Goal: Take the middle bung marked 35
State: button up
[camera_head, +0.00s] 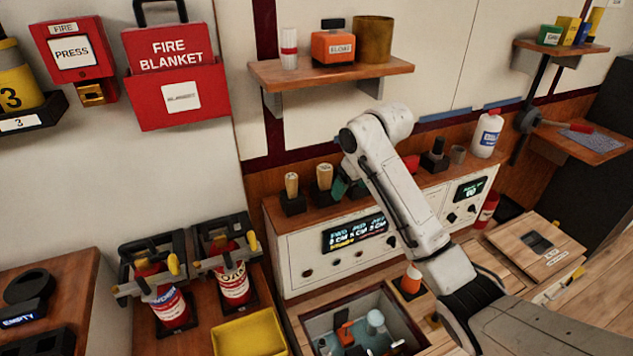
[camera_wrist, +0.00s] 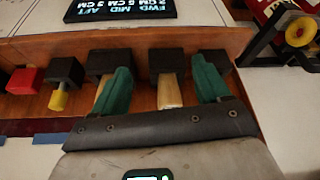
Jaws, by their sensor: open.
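Pale wooden bungs stand in black blocks on the console's top shelf. In the head view one bung (camera_head: 292,185) is at the left and another (camera_head: 324,176) is to its right; my arm covers the shelf beyond. My gripper (camera_head: 346,186) is just right of that second bung. In the wrist view, my gripper (camera_wrist: 161,66) has its green fingers apart, with the middle bung (camera_wrist: 170,92) between them and no clear contact. Another bung (camera_wrist: 103,94) is partly behind the left finger. The right finger hides most of the block there. I cannot read a 35.
In the wrist view, a yellow-ended piece (camera_wrist: 59,98) and a red block (camera_wrist: 24,80) stand farther left on the shelf. The console display (camera_head: 354,234) is below the bungs. A wall shelf (camera_head: 330,72) with several items overhangs behind. A white bottle (camera_head: 487,134) stands at right.

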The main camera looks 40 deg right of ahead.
aim_at(325, 168)
jog(key=w, duration=0.7)
jog(key=shift+w+d+p, duration=0.15)
jog(key=shift+d+p, duration=0.15)
jog(key=w, duration=0.3)
jog(key=shift+d, duration=0.1)
jog(key=shift+p+x, duration=0.3)
jog(key=shift+x, duration=0.85)
jog(key=shift+f, duration=0.35)
jog(key=c, duration=1)
